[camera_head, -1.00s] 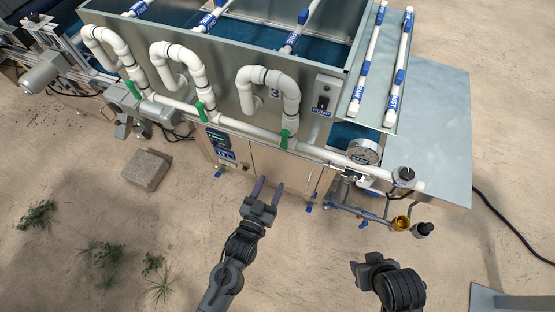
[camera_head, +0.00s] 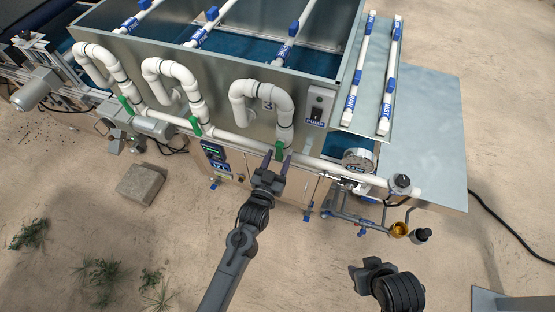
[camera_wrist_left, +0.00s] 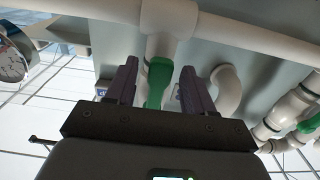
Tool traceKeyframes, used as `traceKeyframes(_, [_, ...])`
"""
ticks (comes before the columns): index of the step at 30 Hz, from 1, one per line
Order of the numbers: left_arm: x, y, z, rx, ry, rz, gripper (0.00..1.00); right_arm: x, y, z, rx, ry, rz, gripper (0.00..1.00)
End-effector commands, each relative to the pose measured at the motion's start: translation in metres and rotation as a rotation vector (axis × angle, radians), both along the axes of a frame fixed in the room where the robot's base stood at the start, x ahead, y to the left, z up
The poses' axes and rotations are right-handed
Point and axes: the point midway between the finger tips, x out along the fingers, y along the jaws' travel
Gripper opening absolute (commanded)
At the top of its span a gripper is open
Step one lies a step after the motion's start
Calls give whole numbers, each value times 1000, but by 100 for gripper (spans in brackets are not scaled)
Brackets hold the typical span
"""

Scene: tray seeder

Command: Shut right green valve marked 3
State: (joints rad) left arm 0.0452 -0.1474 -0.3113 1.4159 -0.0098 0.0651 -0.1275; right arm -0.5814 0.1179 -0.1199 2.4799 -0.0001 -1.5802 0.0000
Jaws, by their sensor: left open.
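The right green valve handle (camera_head: 279,150) sits on the white pipe under the loop marked 3 (camera_head: 267,103). It points down along the pipe's drop. My left gripper (camera_head: 279,165) is open, its two purple fingers on either side of the handle in the head view. In the left wrist view the green handle (camera_wrist_left: 158,82) lies between the open fingers (camera_wrist_left: 158,88); I cannot tell whether they touch it. My right gripper (camera_head: 362,277) is low at the right, away from the pipes, and its jaw state is unclear.
Two more green valves, the middle one (camera_head: 195,126) and the left one (camera_head: 125,104), sit along the same horizontal white pipe (camera_head: 240,141). A round gauge (camera_head: 358,160) is to the right.

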Motion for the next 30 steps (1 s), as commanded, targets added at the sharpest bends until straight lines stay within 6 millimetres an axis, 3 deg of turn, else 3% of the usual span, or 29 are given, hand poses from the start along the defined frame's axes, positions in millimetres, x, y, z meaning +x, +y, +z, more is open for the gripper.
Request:
traceKeyframes(8, [1, 0, 0, 0, 0, 0, 53, 0, -2, 0, -7, 0, 5, 43])
traceKeyframes(19, [1, 0, 0, 0, 0, 0, 0, 0, -1, 0, -5, 0, 4, 43])
traceKeyframes(30, [1, 5, 1, 12, -4, 8, 0, 1, 1, 3, 3, -2, -1, 43])
